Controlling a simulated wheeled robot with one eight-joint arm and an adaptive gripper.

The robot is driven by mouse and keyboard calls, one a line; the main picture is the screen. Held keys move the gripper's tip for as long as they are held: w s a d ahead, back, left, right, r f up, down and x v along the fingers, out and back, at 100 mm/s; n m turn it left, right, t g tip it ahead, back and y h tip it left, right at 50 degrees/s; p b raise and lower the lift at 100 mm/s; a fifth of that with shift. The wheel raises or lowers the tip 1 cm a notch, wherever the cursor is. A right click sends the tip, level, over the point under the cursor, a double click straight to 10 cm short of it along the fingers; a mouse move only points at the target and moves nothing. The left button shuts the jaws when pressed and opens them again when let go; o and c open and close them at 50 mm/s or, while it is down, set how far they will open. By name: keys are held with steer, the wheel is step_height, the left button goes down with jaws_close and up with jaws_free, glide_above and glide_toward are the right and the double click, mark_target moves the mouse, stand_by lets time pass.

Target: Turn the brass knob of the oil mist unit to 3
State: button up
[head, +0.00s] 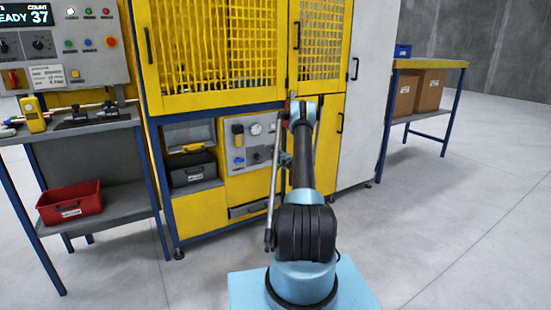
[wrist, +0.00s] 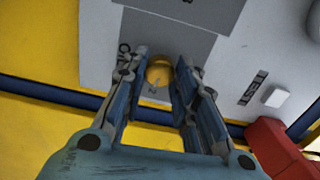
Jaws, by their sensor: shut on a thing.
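In the wrist view, the brass knob (wrist: 158,74) is a round yellow-gold disc on a grey plate (wrist: 170,38) fixed to a pale panel. My gripper (wrist: 161,66) has one finger on each side of the knob and is shut on it.
In the wrist view, a white block (wrist: 276,97) with a dark label and a red part (wrist: 277,150) lie right of the fingers. In the head view, a panel with a gauge (head: 256,129) is left of my arm. A bench (head: 95,124) stands at left; open floor lies right.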

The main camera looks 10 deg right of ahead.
steer(key=shift+d+f+m, duration=0.1)
steer(key=shift+d+m, duration=0.05)
steer(key=shift+m, duration=1.65)
steer(key=shift+d+m, duration=0.1)
steer(key=shift+m, duration=1.7)
steer(key=o, duration=1.1)
steer(key=shift+f, duration=0.15)
steer(key=shift+a, duration=0.1)
steer(key=v, duration=1.2)
steer(key=shift+a, duration=0.1)
